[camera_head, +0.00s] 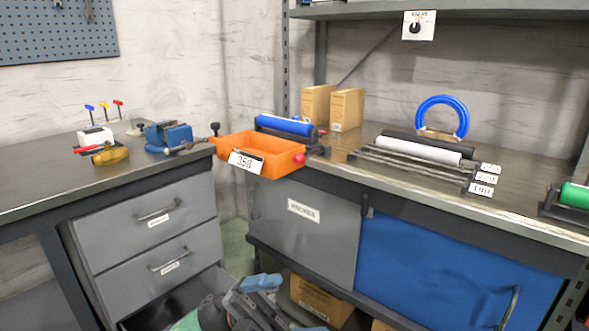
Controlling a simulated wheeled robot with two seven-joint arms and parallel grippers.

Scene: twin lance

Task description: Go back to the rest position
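Blue and grey machine parts (257,303), which look like part of my arm and gripper, show at the bottom edge, left of centre. They are in front of the open lowest drawer and the floor. The fingertips cannot be made out clearly, so I cannot tell whether that gripper is open or shut. No object is clearly seen in it. My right gripper is not clearly in view.
An orange bin (262,156) marked 350 sits at the benches' corner, a blue roller (285,125) behind it. The left bench holds a blue vise (168,137). The right bench holds a rack (415,165), a blue ring (443,101) and a green roller (574,195).

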